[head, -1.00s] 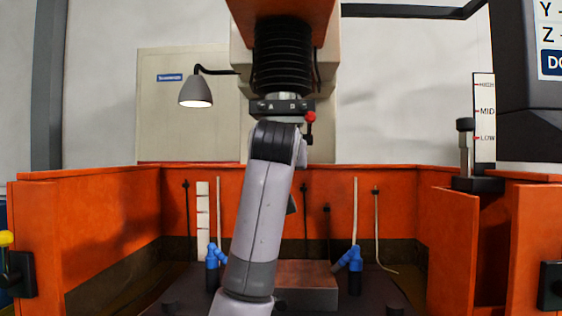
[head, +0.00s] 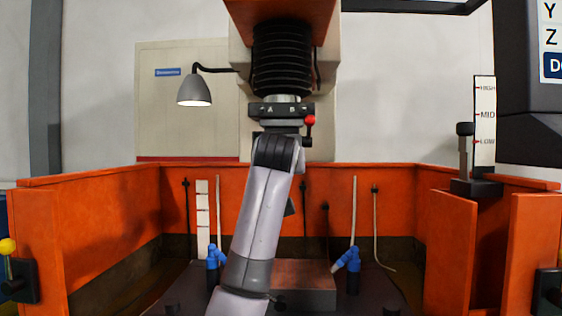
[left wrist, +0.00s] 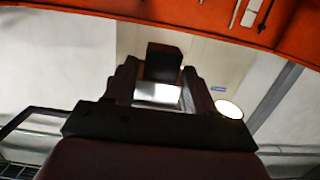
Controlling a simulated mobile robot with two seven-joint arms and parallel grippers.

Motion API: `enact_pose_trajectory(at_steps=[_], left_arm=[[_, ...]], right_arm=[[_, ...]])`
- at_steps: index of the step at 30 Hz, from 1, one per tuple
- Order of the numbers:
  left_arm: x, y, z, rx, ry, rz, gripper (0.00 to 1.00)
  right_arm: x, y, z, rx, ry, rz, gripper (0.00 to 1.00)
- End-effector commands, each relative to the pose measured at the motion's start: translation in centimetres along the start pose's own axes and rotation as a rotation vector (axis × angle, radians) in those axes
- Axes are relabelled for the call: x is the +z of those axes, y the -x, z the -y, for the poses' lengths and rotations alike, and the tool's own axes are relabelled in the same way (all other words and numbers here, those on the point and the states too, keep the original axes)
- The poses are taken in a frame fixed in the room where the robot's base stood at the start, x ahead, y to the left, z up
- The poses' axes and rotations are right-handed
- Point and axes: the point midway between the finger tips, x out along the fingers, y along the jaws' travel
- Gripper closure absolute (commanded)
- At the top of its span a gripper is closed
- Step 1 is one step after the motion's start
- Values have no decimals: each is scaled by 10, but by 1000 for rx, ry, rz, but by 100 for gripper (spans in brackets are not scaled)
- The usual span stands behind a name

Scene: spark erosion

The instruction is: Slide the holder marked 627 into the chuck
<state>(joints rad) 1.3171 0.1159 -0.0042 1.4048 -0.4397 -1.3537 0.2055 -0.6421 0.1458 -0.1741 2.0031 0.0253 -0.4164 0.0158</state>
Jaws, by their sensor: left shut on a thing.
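The chuck (head: 280,110), a dark bar lettered A and B with a red-knobbed lever (head: 310,120) at its right, hangs under the black bellows in the head view. My left arm rises in front, its wrist just below the chuck and hiding most of the fingers there. In the left wrist view my left gripper (left wrist: 160,72) is shut on the holder, which shows a bright metal face (left wrist: 158,94) and a dark block (left wrist: 163,62). No number is readable on it. Whether the holder touches the chuck is hidden. My right gripper is not in view.
Orange tank walls (head: 110,225) enclose the work area. A steel block (head: 305,285) lies on the table below, between blue-jointed nozzles (head: 213,258). A lamp (head: 195,90) hangs left of the chuck. A level gauge (head: 484,120) stands at the right.

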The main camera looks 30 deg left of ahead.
Motion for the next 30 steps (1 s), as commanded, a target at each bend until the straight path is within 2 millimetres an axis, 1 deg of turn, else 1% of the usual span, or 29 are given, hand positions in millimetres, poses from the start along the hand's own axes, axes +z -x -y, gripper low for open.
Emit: enact_pose_trajectory(at_steps=[17,30], left_arm=[[-2,-3,0,0,1,-4,94],[-6,-20,0,0,1,-3,94]], right_arm=[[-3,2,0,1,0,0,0],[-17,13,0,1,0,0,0]])
